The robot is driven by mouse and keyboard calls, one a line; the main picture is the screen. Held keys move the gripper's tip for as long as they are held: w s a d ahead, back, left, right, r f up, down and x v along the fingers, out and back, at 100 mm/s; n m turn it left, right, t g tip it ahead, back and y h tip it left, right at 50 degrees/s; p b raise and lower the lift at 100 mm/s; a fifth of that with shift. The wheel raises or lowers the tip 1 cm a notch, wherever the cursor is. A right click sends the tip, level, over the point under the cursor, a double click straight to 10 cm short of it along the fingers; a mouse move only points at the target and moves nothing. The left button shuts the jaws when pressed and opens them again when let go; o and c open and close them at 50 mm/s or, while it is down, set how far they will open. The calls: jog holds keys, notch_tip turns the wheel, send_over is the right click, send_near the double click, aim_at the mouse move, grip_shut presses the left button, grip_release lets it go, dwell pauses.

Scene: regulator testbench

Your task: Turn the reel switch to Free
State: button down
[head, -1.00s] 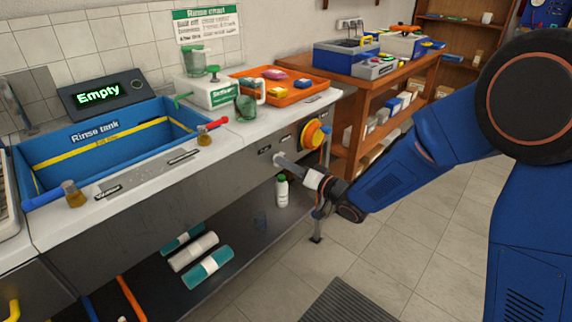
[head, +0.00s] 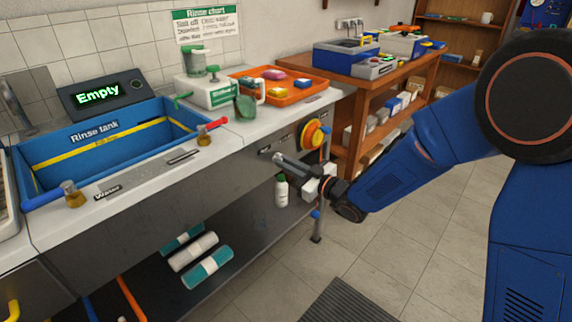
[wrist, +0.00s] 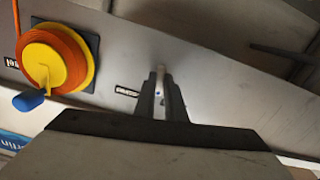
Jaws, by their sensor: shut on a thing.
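The reel switch (wrist: 162,74) is a small pale lever on the grey bench front panel, mostly hidden between the fingers in the wrist view. My gripper (wrist: 160,80) is shut on it, with one dark finger on each side. In the head view my gripper (head: 277,158) meets the panel below the worktop, and the switch is hidden there. A small dark label (wrist: 127,91) sits left of the fingers in the wrist view; its words are too small to read surely. The lever's exact setting cannot be told.
A yellow and orange hose reel (head: 314,134) is mounted on the panel right of my gripper. Its blue-ended part (wrist: 28,101) sticks out in the wrist view. A white bottle (head: 281,190) stands below. The rinse tank (head: 97,137) lies left, and open floor is in front.

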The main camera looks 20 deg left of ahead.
jog(key=n, duration=0.7)
dwell(0.6)
jog(key=c, duration=1.8)
grip_release()
jog(key=shift+d, duration=0.1)
jog(key=v, duration=1.7)
jog(key=shift+s+d, duration=0.1)
jog(key=shift+d, duration=0.05)
